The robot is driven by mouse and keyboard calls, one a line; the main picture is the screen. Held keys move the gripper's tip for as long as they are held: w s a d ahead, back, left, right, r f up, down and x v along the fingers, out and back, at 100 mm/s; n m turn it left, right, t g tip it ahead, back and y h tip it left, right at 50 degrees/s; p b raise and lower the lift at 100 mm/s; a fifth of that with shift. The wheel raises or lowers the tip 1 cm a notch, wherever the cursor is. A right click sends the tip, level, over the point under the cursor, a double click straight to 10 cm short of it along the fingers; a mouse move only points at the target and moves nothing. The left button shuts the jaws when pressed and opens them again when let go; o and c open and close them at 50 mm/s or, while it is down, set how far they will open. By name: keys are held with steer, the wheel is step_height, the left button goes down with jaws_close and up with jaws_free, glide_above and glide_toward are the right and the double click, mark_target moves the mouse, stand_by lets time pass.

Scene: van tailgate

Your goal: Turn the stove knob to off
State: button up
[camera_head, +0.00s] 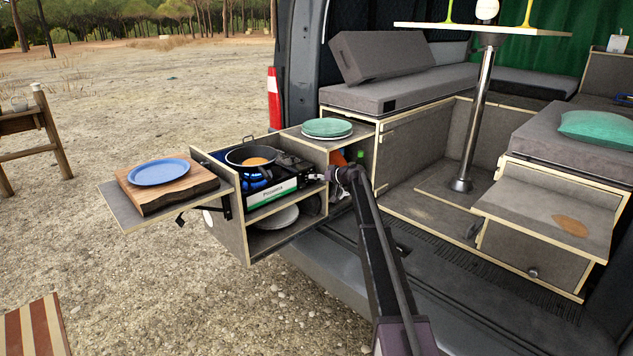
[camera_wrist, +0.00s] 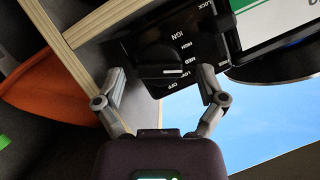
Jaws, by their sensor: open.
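The stove knob (camera_wrist: 158,60) is black and round, on a black panel with white labels in the wrist view. Its pale pointer line lies toward the MED label; OFF is lower down. My gripper (camera_wrist: 161,75) is open, with one finger on each side of the knob; I cannot tell whether either touches it. In the head view, the camping stove (camera_head: 284,188) sits in the pull-out box, and my gripper (camera_head: 317,177) is at its right end. The knob is not discernible there.
Wooden box walls (camera_wrist: 88,28) stand close to the left finger. Green plates (camera_head: 327,127) rest on the shelf behind my gripper. A blue plate (camera_head: 158,172) lies on a wooden board at the left. An orange item (camera_wrist: 50,88) is beside the box.

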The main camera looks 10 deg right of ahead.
steer(key=shift+w+a+f, duration=0.1)
steer(key=shift+w+a, duration=0.1)
steer(key=shift+a, duration=0.05)
steer(key=c, duration=1.1)
steer(key=shift+a, duration=0.1)
steer(key=shift+c, duration=0.2)
